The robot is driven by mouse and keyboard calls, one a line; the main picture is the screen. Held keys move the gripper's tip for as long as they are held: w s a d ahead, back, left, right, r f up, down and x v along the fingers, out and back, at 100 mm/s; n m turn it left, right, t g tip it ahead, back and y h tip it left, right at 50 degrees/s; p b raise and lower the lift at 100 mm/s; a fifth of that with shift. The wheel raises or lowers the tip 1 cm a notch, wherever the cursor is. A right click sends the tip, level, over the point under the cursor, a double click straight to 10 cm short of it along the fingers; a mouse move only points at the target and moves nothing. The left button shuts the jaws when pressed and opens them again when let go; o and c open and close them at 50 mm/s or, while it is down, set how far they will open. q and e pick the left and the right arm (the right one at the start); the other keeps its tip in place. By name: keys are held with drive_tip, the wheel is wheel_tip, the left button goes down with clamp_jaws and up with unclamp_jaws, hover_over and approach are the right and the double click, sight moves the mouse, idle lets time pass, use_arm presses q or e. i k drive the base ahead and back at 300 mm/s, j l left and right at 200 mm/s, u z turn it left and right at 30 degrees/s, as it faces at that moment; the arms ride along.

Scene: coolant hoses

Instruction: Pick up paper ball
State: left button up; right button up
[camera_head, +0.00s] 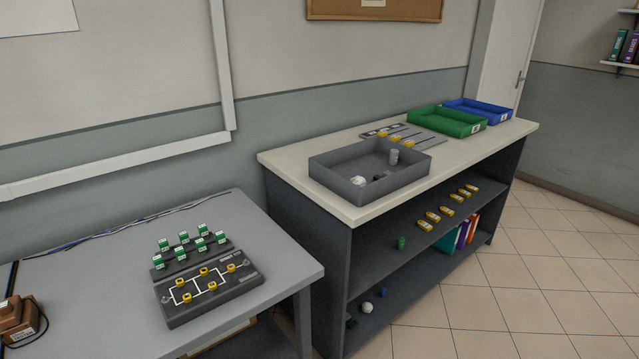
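Neither of my grippers is in view.
The grey tray also holds a grey cylinder (394,156) and small dark pieces. Green (446,122) and blue (478,110) trays stand farther back. A table (90,290) at left bears a dark board (208,293) and a brown object (18,318). Tiled floor (540,280) is clear at right.

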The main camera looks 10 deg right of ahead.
sight(358, 181)
drive_tip(key=i+l+u, duration=0.15)
drive_tip(key=l+u, duration=0.15)
drive_tip(key=i+l+u, duration=0.1)
drive_tip(key=l+u, duration=0.15)
drive_tip(key=l, duration=0.2)
drive_tip(key=i+l+u, duration=0.1)
drive_tip(key=l+u, duration=0.2)
drive_tip(key=l, duration=0.15)
